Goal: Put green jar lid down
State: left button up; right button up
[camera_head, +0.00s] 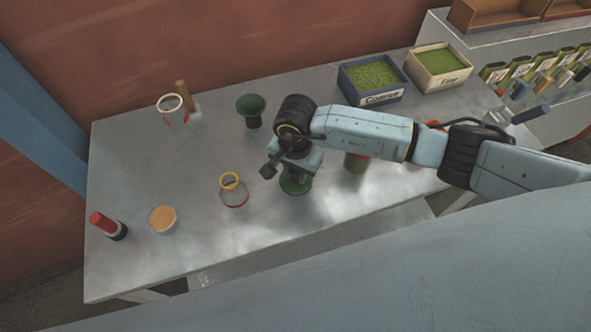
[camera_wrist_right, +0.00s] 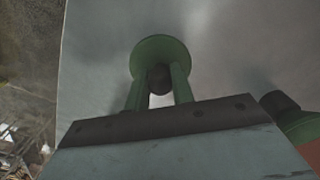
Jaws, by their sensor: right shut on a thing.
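The green jar lid (camera_head: 296,186) is a round green disc below my right gripper (camera_head: 293,172), over the front middle of the table. In the right wrist view the lid (camera_wrist_right: 160,47) has a dark knob (camera_wrist_right: 158,79) between the two greenish fingers (camera_wrist_right: 159,90) of my right gripper, which is shut on it. The lid is at or just above the tabletop; I cannot tell whether it touches. A green jar (camera_head: 357,162) with some red stands just right of it, partly hidden by my right arm. My left gripper is not in view.
A glass flask with a yellow rim (camera_head: 233,191) stands left of the lid. A dark green funnel-shaped object (camera_head: 251,108) stands behind. A bowl of orange powder (camera_head: 162,219) and a red-capped object (camera_head: 107,226) are farther left. Blue (camera_head: 372,80) and cream (camera_head: 438,66) bins stand at the back right.

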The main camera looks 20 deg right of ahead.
aim_at(296, 172)
jog(key=shift+f, duration=0.45)
jog(key=o, duration=1)
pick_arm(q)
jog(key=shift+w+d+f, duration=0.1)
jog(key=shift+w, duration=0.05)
pick_arm(e)
jog(key=shift+r, duration=0.1)
jog(key=shift+r, duration=0.2)
pick_arm(q)
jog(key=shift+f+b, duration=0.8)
jog(key=shift+b, duration=0.2)
pick_arm(e)
notch_tip(296, 172, up, 12)
jog(key=shift+f, duration=0.1)
